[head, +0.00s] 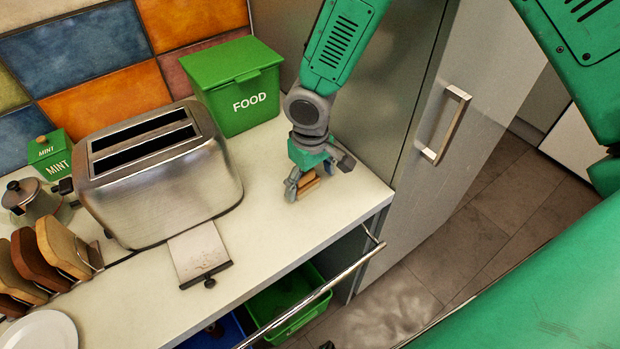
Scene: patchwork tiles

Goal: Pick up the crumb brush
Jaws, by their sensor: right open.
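The crumb brush (308,184) is a small object with a light brown wooden part, on the counter near its right end. My right gripper (303,186) points down at it from above. Its fingers are open and stand around or right beside the brush; the view is too small to tell whether they touch it. The gripper hides part of the brush. My left gripper does not show.
A steel toaster (165,190) stands left, its crumb tray (199,251) out in front. A green FOOD bin (238,97) stands behind. Below the counter's front edge, an open drawer with a bar handle (320,291) holds a green bin (285,300). A fridge (405,190) borders the right.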

